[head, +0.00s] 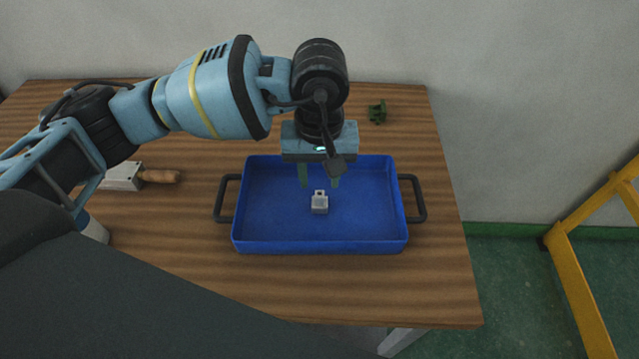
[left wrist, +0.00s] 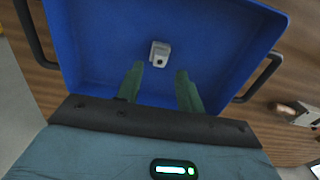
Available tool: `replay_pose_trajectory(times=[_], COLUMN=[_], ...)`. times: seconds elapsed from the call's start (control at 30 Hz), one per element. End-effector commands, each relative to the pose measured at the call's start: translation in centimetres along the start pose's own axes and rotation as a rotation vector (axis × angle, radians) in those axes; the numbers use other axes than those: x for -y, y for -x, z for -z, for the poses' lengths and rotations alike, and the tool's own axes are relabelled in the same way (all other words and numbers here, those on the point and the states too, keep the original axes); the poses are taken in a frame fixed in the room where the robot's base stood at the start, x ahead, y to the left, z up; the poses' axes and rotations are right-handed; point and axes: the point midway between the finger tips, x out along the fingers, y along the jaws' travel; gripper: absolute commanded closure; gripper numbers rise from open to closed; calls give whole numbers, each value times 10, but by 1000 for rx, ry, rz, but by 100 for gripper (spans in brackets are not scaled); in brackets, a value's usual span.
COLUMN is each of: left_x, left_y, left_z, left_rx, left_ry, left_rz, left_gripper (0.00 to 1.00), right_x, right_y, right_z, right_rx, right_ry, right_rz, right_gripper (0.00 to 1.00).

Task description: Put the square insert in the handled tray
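The square insert (head: 319,204) is a small light-grey block with a small loop-like top. It is inside the blue handled tray (head: 320,247), near its middle; it also shows in the left wrist view (left wrist: 160,54). The tray has a dark handle at each end. My left gripper (head: 319,184) is above the tray, its two green fingers apart with nothing between them. In the left wrist view the open fingers (left wrist: 159,80) point toward the insert, which is apart from them. My right gripper is not in view.
The tray stands on a wooden table (head: 340,299). A small dark green part (head: 377,111) lies at the back right. A tool with a wooden handle (head: 160,176) lies on the left. A yellow frame (head: 586,275) stands on the green floor at the right.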

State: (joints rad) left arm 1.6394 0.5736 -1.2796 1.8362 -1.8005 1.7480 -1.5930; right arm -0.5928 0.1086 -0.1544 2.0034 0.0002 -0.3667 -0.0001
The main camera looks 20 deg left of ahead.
Motion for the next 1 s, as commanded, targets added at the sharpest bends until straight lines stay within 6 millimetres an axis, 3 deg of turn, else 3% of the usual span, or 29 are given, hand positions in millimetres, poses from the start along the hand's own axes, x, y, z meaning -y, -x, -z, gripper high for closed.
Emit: replay_pose_trajectory(times=[0.2, 0.43, 0.7, 1.0], left_x=[-1, -1, 0, -6], left_y=[46, 76, 84, 76], left_z=[0, 0, 0, -8], left_rx=[-4, -1, 1, 40], left_ry=[-2, -1, -2, 3], left_rz=[-3, -1, -1, -24], left_gripper=[63, 63, 63, 63], right_x=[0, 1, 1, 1], right_y=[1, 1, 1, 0], right_z=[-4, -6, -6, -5], right_rx=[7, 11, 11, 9], right_ry=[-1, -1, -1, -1], right_rz=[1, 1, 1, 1], right_gripper=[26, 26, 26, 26])
